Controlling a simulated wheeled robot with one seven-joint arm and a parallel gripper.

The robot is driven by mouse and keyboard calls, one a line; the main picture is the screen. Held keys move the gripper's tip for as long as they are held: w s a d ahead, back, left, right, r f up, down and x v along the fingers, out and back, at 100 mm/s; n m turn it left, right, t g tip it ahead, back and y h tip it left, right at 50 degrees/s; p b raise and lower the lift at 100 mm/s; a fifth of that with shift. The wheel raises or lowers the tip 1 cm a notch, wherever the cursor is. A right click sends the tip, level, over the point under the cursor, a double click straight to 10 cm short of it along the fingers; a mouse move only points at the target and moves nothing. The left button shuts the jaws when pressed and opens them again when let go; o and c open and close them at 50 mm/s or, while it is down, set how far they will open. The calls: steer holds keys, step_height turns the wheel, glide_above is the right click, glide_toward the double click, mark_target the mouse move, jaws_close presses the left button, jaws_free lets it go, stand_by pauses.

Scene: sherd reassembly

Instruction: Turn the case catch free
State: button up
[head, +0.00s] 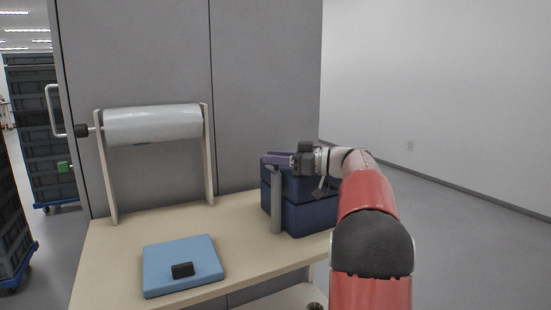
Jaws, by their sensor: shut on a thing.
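A dark blue case (306,219) stands at the right end of the wooden table, its lid seam showing. A grey upright bar (276,205) stands at its front left. My gripper (277,160) reaches in from the right over the top of the case, its purplish fingers pointing left. The fingers are shut at the top of the grey bar, which I take to be the case catch. What lies between the fingertips is too small to make out. My gripper and wrist hide part of the case's top.
A light blue pad (165,257) with a small black block (182,270) lies at the table's front left. A white roll (153,124) hangs on a stand at the back left. The table (236,215) is clear between pad and case. Grey panels stand behind.

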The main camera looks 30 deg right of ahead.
steer(key=shift+d, duration=0.1)
steer(key=o, duration=1)
steer(key=shift+c, duration=0.2)
steer(key=v, duration=0.8)
